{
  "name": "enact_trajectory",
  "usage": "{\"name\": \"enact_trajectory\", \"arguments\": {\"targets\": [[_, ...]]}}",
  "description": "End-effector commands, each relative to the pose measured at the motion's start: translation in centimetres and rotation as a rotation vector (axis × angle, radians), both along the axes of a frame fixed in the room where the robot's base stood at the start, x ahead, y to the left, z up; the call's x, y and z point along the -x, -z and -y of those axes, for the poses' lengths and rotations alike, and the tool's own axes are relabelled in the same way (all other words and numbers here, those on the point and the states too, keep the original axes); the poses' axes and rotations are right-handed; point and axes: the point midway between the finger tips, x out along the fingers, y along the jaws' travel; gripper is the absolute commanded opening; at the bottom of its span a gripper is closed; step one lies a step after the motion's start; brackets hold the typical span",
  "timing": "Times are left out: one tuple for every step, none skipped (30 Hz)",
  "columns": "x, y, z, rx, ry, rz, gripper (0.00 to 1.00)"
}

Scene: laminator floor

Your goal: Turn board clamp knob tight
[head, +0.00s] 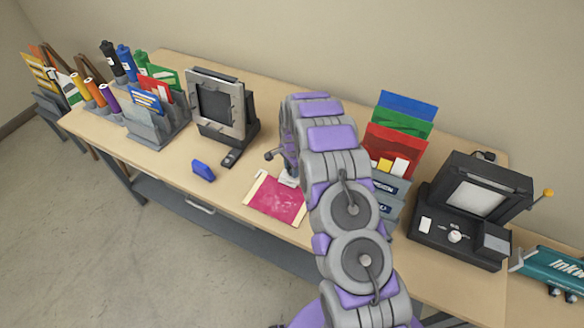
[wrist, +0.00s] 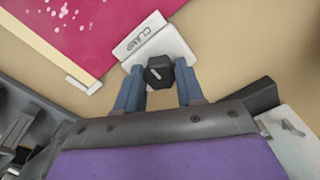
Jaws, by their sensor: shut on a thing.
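The black clamp knob (wrist: 159,71) sits at the edge of the white board clamp (wrist: 150,42), which is marked "CLAMP". My gripper (wrist: 160,82) has a blue-grey finger on each side of the knob and is shut on it. The pink board (wrist: 95,25) with a pale border lies beside the clamp. In the head view the pink board (head: 276,200) lies on the table, with a bit of the white clamp (head: 288,178) at its upper right. My arm hides the knob and my fingers there.
A grey screen device (head: 218,105) stands behind left, with a blue block (head: 203,170) in front. Colored folders (head: 397,140) and a black machine (head: 465,212) stand to the right. Sorters and bottles fill the left end. Bare table lies around the board.

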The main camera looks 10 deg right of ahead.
Motion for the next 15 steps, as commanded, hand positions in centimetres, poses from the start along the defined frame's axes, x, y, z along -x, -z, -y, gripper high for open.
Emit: {"name": "enact_trajectory", "arguments": {"targets": [[-0.10, -0.07, -0.09, -0.001, 0.001, 0.003, 0.07], [-0.10, -0.07, -0.09, -0.001, 0.000, 0.003, 0.07], [-0.11, -0.07, -0.09, -0.001, 0.000, 0.003, 0.07], [-0.12, -0.07, -0.09, -0.002, 0.000, 0.004, 0.07], [-0.12, -0.07, -0.10, -0.002, 0.000, 0.004, 0.39], [-0.12, -0.07, -0.10, -0.002, 0.000, 0.004, 0.42], [-0.10, -0.06, -0.09, -0.001, 0.000, 0.003, 0.45], [-0.10, -0.06, -0.08, -0.001, 0.000, 0.003, 0.48], [-0.09, -0.05, -0.07, -0.001, 0.000, 0.003, 0.52], [-0.08, -0.05, -0.07, -0.001, 0.000, 0.003, 0.55], [-0.08, -0.05, -0.06, -0.001, 0.000, 0.003, 0.58], [-0.06, -0.04, -0.05, -0.001, -0.001, 0.002, 0.62], [-0.06, -0.05, -0.05, -0.001, -0.001, 0.002, 0.63], [-0.05, -0.04, -0.05, -0.001, -0.001, 0.002, 0.63], [-0.05, -0.05, -0.03, -0.001, -0.001, 0.002, 0.63]]}}
